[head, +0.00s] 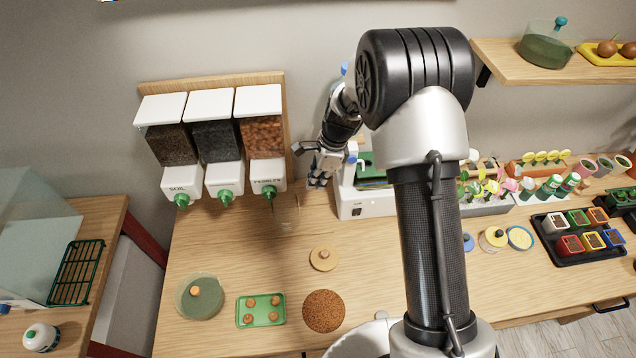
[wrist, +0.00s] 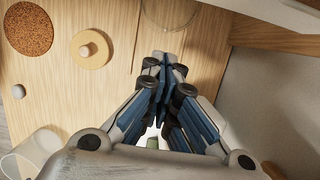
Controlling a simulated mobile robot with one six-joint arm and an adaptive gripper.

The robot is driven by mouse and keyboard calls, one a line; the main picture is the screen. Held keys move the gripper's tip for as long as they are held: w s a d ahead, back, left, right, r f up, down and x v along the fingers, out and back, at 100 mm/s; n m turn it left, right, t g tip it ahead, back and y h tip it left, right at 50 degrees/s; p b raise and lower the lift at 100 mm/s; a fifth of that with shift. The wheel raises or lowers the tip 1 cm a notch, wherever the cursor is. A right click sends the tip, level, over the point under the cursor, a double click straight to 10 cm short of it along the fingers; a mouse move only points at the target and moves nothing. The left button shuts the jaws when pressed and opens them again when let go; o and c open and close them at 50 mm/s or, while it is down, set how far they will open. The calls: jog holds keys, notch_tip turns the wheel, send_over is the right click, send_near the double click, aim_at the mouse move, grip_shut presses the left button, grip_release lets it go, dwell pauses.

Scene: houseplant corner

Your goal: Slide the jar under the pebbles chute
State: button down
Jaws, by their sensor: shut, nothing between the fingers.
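The dispenser on the wall has three chutes with green spouts. The right one is the pebbles chute (head: 268,186), below a bin of orange-brown pebbles. A clear glass jar (head: 289,214) shows only faintly on the table, close below and right of that chute. Its round outline is at the top of the wrist view (wrist: 169,14), partly cut off. I cannot tell whether it is exactly under the spout. My gripper (head: 318,183) is shut and empty, right of the jar and pointing down. In the wrist view its fingertips (wrist: 164,58) are near the jar; contact is unclear.
A wooden lid with a knob (head: 323,259), a brown round mat (head: 323,311), a green tray (head: 260,310) and a greenish round container (head: 200,298) are in front. A white machine (head: 362,205) stands right of my gripper. The table left of the jar is clear.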

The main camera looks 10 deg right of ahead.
aim_at(297, 198)
jog(key=x, duration=0.7)
jog(key=shift+f+b, duration=0.35)
jog(key=shift+b, duration=0.1)
jog(key=shift+a, duration=0.15)
jog(key=a, duration=0.3)
jog(key=shift+w+a+p, duration=0.1)
jog(key=shift+a+p, duration=0.2)
jog(key=shift+a, duration=0.1)
jog(key=shift+d, duration=0.1)
jog(key=shift+r, duration=0.1)
